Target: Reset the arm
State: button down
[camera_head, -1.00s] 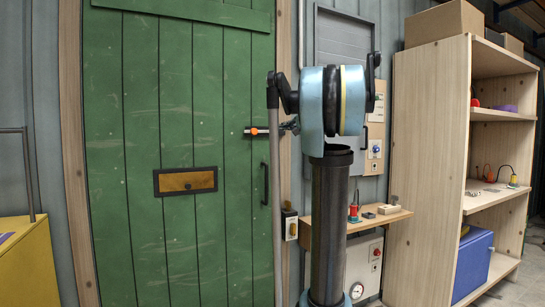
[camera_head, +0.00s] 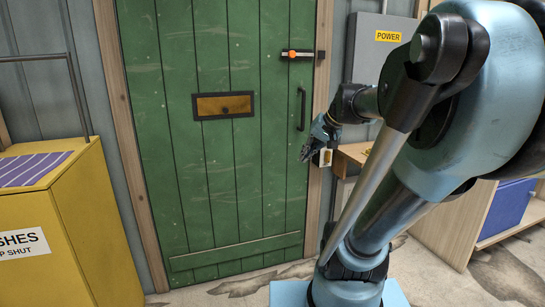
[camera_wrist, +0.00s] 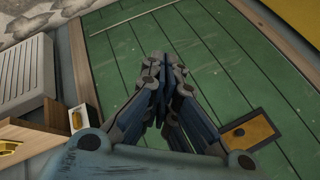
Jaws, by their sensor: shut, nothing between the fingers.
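My arm stands at the right in the head view, bent over its column, and reaches left. My gripper (camera_head: 309,151) is in front of the right edge of the green door (camera_head: 220,175), below the black door handle (camera_head: 301,109). In the wrist view my gripper (camera_wrist: 161,60) has its fingers together with nothing between them. The green door (camera_wrist: 215,60) fills most of the wrist view behind the fingers. The brass letter slot (camera_head: 223,105) is at the door's middle, and it also shows in the wrist view (camera_wrist: 250,132).
A small white box with a yellow part (camera_wrist: 77,119) sits on the wall close beside my gripper. An orange-tipped bolt (camera_head: 297,54) is on the door's upper right. A yellow bin (camera_head: 75,225) stands at the left. A grey power box (camera_head: 385,50) and a blue box (camera_head: 507,208) are at the right.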

jog(key=s+d+f+n+g+h, duration=0.1)
jog(key=s+d+f+h, duration=0.1)
jog(key=s+f, duration=0.6)
jog(key=s+d+f+g+h, duration=0.1)
jog(key=s+d+f+h, duration=0.2)
jog(key=s+d+f, duration=0.2)
jog(key=s+f, duration=0.3)
jog(key=f, duration=0.1)
jog(key=shift+d+f+n+g, duration=0.25)
jog(key=shift+n+g, duration=0.15)
jog(key=shift+w+f, duration=0.2)
jog(key=shift+w, duration=0.3)
